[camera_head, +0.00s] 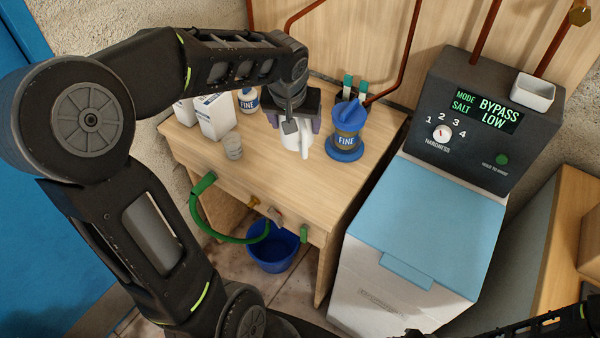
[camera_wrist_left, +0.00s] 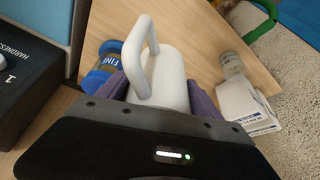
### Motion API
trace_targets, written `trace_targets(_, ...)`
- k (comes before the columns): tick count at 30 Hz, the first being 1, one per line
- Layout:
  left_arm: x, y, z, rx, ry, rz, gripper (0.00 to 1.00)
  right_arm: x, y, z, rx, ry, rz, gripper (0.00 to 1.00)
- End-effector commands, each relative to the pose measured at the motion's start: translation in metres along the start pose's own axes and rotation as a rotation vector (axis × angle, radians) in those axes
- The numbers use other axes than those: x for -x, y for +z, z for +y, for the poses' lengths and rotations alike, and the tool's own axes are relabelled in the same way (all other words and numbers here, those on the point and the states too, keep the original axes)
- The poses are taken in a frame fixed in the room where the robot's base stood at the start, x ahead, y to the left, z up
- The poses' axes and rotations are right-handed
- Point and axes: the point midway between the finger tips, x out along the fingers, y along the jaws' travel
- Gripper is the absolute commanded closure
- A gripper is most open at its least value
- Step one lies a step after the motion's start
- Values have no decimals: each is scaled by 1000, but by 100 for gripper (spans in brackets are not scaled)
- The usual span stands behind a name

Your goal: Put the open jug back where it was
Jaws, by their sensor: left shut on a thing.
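A white jug (camera_head: 291,139) with a handle is on or just above the wooden table, between the small glass and a blue jar. Its white body and handle fill the middle of the left wrist view (camera_wrist_left: 170,78). My left gripper (camera_head: 290,120) reaches down from above and is shut on the jug, with purple finger pads on both sides of its body. The jug's opening is hidden by the gripper, and I cannot tell whether its base touches the table. My right gripper is not in view; only a dark part of my arm shows at the lower right.
The wooden table (camera_head: 262,165) also holds a blue jar marked FINE (camera_head: 346,138), a clear glass (camera_head: 232,146), white cartons (camera_head: 214,116) and another FINE bottle (camera_head: 248,100). A softener cabinet with a blue lid (camera_head: 425,218) stands right. A blue bucket (camera_head: 273,252) sits below.

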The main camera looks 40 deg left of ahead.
Motion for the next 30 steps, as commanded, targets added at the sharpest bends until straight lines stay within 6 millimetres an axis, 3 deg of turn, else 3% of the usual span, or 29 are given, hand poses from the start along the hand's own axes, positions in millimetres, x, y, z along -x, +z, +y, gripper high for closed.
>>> trace_targets(11, -3, 2, 0, -4, 1, -1, 82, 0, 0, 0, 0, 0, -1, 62)
trace_targets(22, -54, 23, 0, -4, 2, -3, 82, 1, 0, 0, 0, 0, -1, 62)
trace_targets(30, -58, 24, 0, -3, 1, 1, 82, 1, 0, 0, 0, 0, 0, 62)
